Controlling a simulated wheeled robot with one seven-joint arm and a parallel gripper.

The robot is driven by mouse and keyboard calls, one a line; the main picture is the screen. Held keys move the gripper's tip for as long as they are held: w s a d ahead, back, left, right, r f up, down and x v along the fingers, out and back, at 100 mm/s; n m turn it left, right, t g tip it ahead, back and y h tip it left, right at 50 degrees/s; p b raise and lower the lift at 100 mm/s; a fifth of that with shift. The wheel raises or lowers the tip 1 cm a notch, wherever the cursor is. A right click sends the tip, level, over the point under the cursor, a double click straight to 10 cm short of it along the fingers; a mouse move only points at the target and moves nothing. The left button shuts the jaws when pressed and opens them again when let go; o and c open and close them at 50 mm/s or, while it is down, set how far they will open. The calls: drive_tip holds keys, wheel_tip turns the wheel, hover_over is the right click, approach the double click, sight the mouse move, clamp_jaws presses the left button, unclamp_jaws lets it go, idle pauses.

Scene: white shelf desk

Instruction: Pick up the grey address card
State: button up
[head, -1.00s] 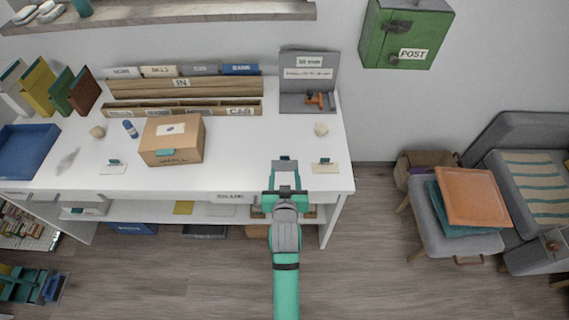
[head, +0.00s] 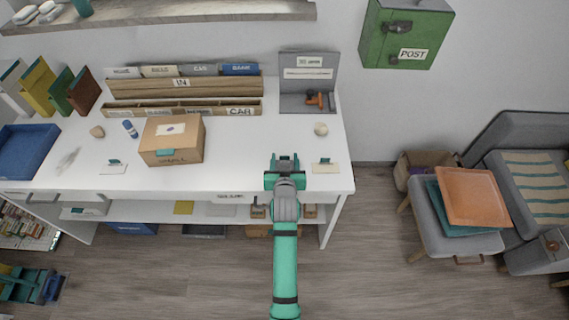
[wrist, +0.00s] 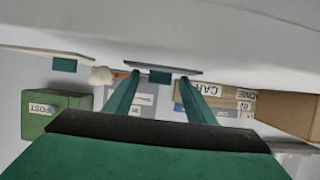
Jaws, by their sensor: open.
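The grey address card (wrist: 189,69) shows nearly edge-on in the wrist view, as a thin grey strip on the white desk with a teal tab. The picture there is upside down, with the desk at the top. My gripper (head: 285,158) is open at the desk's front edge, and its fingers hide most or all of the card in the head view. In the wrist view the tab lies between the two fingertips of my gripper (wrist: 159,78). I cannot tell whether the fingers reach around it or stop just short.
A cream card (head: 326,168) with a teal tab lies just right of my gripper. A cardboard box (head: 186,145) stands to the left, with wooden sorters (head: 190,90) behind. A small beige lump (head: 321,129) lies behind the cream card.

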drive_tip(key=c, duration=1.1)
drive_tip(key=shift+r, duration=0.55)
wheel_tip(320, 180, up, 2)
drive_tip(key=shift+r, duration=0.1)
drive_tip(key=s+a+r, duration=0.1)
drive_tip(key=s+r, duration=0.2)
drive_tip(key=s, duration=0.1)
drive_tip(key=s+a+r, duration=0.1)
drive_tip(key=s+r, duration=0.2)
drive_tip(key=s, duration=0.2)
drive_tip(key=s+a+r, duration=0.1)
drive_tip(key=s+r, duration=0.2)
drive_tip(key=s, duration=0.1)
drive_tip(key=shift+s+a+r, duration=0.35)
